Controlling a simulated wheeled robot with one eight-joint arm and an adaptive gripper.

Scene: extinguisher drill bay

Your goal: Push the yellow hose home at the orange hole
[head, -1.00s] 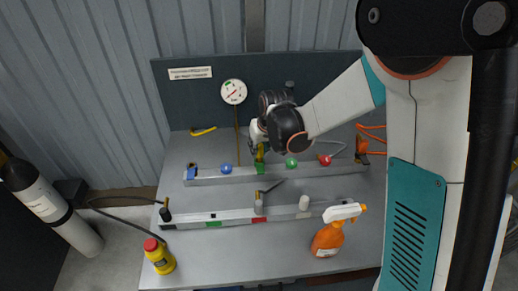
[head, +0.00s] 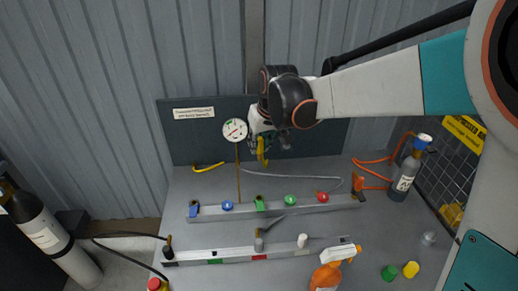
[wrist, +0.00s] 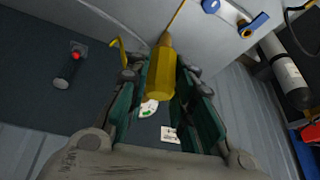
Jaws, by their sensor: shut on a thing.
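The yellow hose end (head: 262,149) is a thick yellow piece in my gripper (head: 259,139), held above the rear rail in front of the dark back panel. In the wrist view the yellow piece (wrist: 160,70) lies between the two fingers of my gripper (wrist: 163,85), which are shut on it. A bent yellow tube (head: 208,167) lies on the bench at left; whether it joins the held piece I cannot tell. The orange block (head: 358,183) is at the right end of the rear rail, well apart from the gripper. Its hole is too small to make out.
The rear rail (head: 300,207) carries blue, green and red fittings. A front rail (head: 215,254) has short posts. A gauge (head: 235,130) stands behind. An orange spray bottle (head: 327,275) and a grey cylinder (head: 404,176) stand nearby. A grey hose crosses the bench.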

